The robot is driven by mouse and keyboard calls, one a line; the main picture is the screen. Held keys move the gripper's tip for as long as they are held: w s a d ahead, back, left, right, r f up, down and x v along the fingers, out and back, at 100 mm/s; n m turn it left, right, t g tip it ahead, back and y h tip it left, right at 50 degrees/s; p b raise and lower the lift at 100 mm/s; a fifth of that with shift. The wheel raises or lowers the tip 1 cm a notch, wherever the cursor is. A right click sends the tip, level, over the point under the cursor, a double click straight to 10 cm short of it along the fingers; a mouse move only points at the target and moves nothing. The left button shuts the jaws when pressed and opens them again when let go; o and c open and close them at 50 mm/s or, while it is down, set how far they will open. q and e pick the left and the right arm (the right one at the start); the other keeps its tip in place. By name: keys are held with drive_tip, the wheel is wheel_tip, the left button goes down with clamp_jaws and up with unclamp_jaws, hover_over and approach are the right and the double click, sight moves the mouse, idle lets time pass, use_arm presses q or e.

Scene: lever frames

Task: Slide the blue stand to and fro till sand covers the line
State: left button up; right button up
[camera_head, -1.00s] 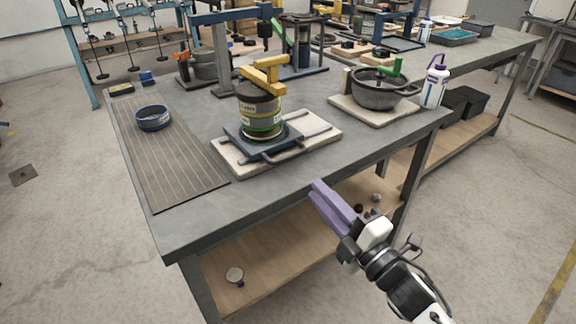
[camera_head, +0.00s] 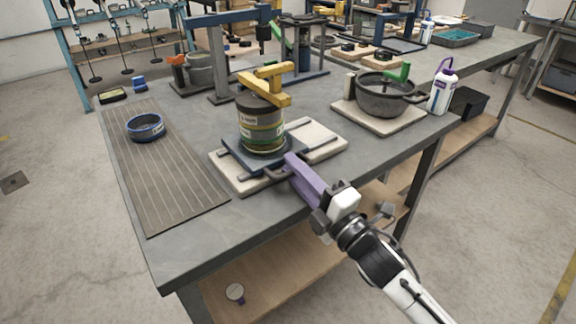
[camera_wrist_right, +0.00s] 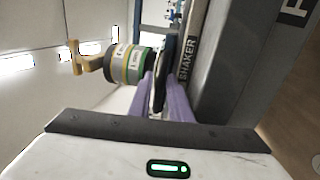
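The blue stand (camera_head: 240,148) is a dark blue sliding plate on rails over a pale base (camera_head: 322,138), with a dark handle (camera_head: 276,174) at its front. A dark tin with green and yellow bands (camera_head: 262,132) stands upright on it, under a yellow clamp (camera_head: 262,84). No sand or line can be made out. My right gripper (camera_head: 290,160), with purple fingers, is at the stand's front edge by the handle. In the right wrist view its fingers (camera_wrist_right: 163,98) lie either side of a dark part, with a gap showing between them. My left gripper is out of view.
A striped mat (camera_head: 165,190) with a blue ring dish (camera_head: 145,127) lies at left. A dark pot (camera_head: 385,98) on a pale slab and a white bottle (camera_head: 441,90) stand at right. A blue-grey post frame (camera_head: 216,60) rises behind. The table's front left is clear.

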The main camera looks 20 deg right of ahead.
drive_tip(key=shift+c, duration=0.3)
clamp_jaws()
drive_tip(key=w+d, duration=0.1)
drive_tip(key=d, duration=0.4)
drive_tip(key=w+d, duration=0.1)
drive_tip(key=d, duration=0.1)
drive_tip(key=shift+w+d, duration=0.15)
drive_tip(key=shift+w, duration=0.15)
drive_tip(key=shift+w+d, duration=0.1)
drive_tip(key=shift+d, duration=0.25)
drive_tip(key=shift+o, duration=0.3)
unclamp_jaws()
drive_tip(key=shift+d, duration=0.1)
